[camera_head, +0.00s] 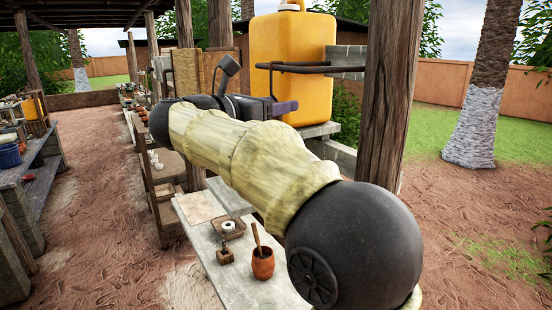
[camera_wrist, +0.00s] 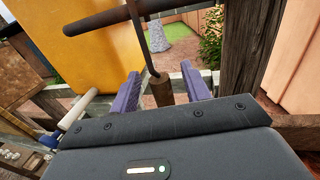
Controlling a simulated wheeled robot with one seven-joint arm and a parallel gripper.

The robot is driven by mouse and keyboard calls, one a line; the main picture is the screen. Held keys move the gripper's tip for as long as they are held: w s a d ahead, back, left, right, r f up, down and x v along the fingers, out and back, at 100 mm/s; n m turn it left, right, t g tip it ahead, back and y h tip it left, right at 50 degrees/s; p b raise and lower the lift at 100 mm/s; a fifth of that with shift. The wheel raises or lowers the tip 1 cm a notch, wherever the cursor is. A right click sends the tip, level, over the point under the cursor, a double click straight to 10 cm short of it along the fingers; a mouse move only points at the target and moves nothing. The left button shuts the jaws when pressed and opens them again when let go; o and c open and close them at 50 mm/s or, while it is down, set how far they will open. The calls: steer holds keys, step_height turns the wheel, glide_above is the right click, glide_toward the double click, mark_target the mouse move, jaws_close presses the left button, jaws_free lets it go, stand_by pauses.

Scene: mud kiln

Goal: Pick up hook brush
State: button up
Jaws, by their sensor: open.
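My gripper (camera_wrist: 160,72) is open in the wrist view, with one purple finger on each side of a brown wooden handle (camera_wrist: 162,91). The handle hangs from a dark metal hook (camera_wrist: 149,42) over a dark horizontal bar (camera_wrist: 105,20). I take this to be the hook brush; bristles do not show. The handle's lower end is hidden behind my gripper body, and I cannot tell whether the fingers touch it. In the head view my gripper (camera_head: 286,107) is below the bar (camera_head: 290,68), in front of the yellow tank, and the handle is not clearly visible.
The large yellow tank (camera_head: 292,62) stands behind the bar. A wooden post (camera_head: 388,90) rises close on the right. Below my arm, a pale bench (camera_head: 243,283) holds a clay pot (camera_head: 263,263) and small items.

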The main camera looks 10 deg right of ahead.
steer(key=shift+p+x, duration=0.4)
steer(key=shift+x, duration=0.8)
jaws_close()
